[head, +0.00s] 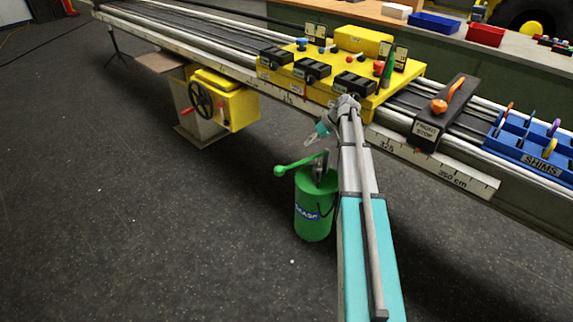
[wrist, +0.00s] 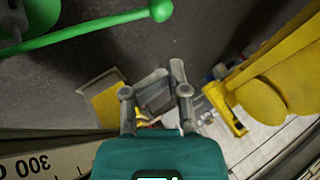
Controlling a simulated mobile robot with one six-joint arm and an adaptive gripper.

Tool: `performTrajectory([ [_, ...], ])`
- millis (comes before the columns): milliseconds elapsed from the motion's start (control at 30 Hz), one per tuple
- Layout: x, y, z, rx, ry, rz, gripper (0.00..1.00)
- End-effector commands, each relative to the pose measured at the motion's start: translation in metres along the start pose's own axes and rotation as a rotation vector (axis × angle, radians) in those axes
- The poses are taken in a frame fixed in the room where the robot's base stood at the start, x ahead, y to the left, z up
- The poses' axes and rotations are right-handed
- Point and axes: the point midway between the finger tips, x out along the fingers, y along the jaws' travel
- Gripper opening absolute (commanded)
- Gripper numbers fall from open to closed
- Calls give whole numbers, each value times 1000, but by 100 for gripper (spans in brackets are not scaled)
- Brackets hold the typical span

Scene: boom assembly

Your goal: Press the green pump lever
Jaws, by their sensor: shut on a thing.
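The green pump (head: 315,205) stands upright on the floor in front of the long bench. Its green lever (head: 298,164) reaches left and slightly down to a ball end. The lever also crosses the upper left of the wrist view (wrist: 95,27), with its ball apart from my fingers. My gripper (head: 310,140) is above the pump, between it and the bench, above the lever. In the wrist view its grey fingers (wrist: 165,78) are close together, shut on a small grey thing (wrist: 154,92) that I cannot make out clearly. The fingers do not touch the lever.
The bench with its rail and scale (head: 440,168) runs behind the pump. A yellow control block (head: 400,84) stands on it above my gripper. A yellow box with a handwheel (head: 228,105) is left of the pump. The floor at left is clear.

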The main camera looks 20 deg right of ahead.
Motion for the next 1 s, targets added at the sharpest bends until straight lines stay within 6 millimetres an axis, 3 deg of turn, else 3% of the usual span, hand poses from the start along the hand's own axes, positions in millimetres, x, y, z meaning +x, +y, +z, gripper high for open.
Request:
performTrajectory([
  [567, 8, 1, 1, 0, -1, 1, 0],
  [1000, 46, 2, 2, 0, -2, 0, 0],
])
